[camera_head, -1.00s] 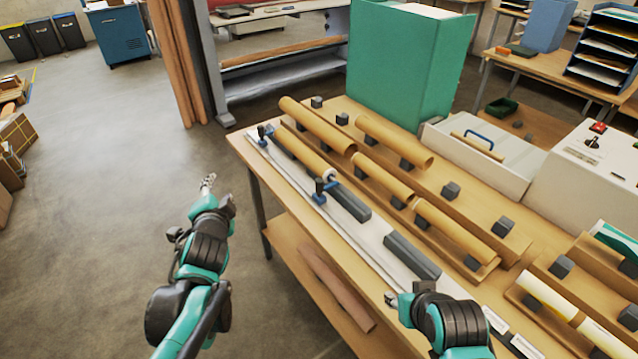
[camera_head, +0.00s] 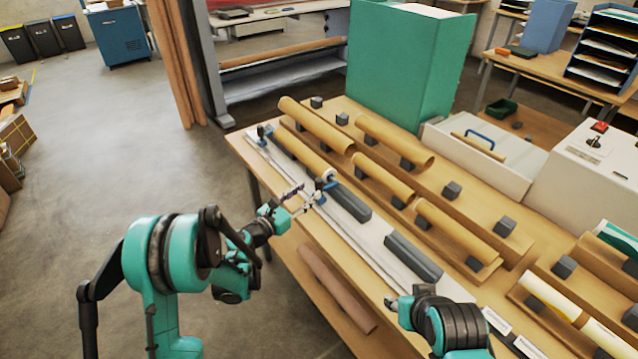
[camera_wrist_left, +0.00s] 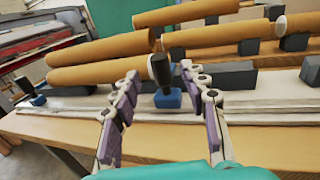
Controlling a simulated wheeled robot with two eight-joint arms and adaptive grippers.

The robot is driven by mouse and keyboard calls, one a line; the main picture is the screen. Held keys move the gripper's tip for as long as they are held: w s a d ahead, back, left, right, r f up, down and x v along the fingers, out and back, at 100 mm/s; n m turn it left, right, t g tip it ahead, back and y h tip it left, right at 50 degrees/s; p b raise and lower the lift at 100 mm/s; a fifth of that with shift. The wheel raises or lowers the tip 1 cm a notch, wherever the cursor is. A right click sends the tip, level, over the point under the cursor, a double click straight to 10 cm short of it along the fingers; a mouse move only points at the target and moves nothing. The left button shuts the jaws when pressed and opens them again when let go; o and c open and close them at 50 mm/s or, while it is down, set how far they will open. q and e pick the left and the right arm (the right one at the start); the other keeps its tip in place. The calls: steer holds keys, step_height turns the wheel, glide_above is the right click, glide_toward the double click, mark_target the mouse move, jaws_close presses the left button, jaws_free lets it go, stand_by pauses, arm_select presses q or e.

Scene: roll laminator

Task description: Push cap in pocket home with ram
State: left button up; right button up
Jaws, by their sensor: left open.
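A blue block with an upright black handle (camera_wrist_left: 161,72), seemingly the ram, stands on the white rail beside the near end of a brown tube (camera_wrist_left: 100,72). A pale ring (camera_head: 329,174), perhaps the cap, shows at that tube end; its seating is unclear. In the head view the blue block (camera_head: 320,186) is partly hidden by my left gripper (camera_head: 304,196). That gripper is open, its fingers spread either side of the handle in the wrist view, with no clear contact. My right gripper (camera_head: 391,302) is by the table's front edge, its jaws too small to read.
Grey blocks (camera_head: 348,202) line the white strip. Several brown rolls (camera_head: 315,124) lie on wooden racks behind. A second blue clamp-like piece (camera_head: 265,133) is at the strip's far end. A green box (camera_head: 405,65) stands at the back.

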mark_target(316, 184)
arm_select(q)
steer(key=b+x, duration=0.1)
steer(key=x, duration=0.5)
steer(key=shift+w+d, duration=0.2)
steer(key=shift+c, duration=0.3)
jaws_close()
